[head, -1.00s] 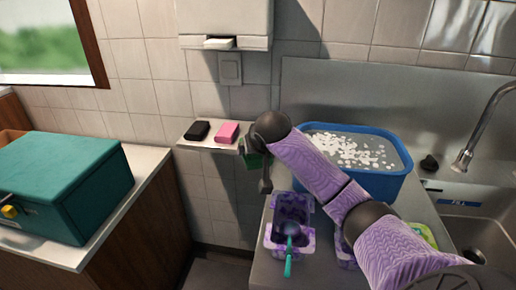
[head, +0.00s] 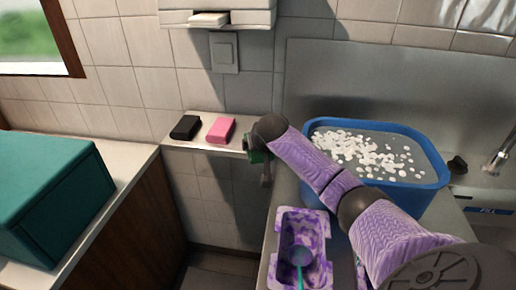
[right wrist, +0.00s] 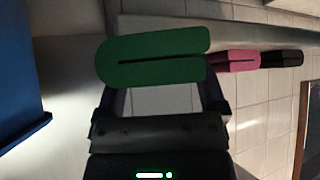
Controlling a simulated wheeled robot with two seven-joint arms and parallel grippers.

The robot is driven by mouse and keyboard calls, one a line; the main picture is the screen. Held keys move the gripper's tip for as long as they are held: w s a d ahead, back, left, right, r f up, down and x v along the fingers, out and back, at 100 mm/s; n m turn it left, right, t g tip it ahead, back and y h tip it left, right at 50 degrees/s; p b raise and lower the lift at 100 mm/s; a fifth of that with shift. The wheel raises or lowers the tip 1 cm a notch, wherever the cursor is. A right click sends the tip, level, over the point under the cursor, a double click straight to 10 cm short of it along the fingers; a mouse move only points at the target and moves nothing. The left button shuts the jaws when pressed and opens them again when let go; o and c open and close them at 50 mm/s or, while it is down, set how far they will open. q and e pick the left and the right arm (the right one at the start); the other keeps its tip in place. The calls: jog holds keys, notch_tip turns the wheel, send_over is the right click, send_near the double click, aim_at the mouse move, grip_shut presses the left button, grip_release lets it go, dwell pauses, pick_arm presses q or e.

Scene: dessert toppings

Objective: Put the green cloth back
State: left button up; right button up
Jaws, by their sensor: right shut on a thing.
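My right gripper (right wrist: 160,95) is shut on the green cloth (right wrist: 152,57), a folded U-shaped piece held across the fingertips in the right wrist view. In the head view, a small part of the green cloth (head: 255,156) shows below my dark wrist, which hides most of the gripper. They are at the right end of a narrow white wall shelf (head: 202,140). I cannot tell whether the cloth touches the shelf. A pink cloth (head: 221,130) and a black cloth (head: 185,127) lie side by side on the shelf, left of the gripper. My left gripper is out of view.
A blue tub (head: 425,190) with white bits in it stands behind my right arm. A purple tray (head: 287,250) with a teal-handled tool is on the counter below. A teal box (head: 45,190) stands at left. The shelf's right end beside the pink cloth looks clear.

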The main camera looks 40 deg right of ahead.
jog(key=o, duration=1)
jog(key=shift+o, duration=0.2)
jog(key=shift+r, duration=0.1)
jog(key=p+v, duration=0.5)
jog(key=v, duration=0.7)
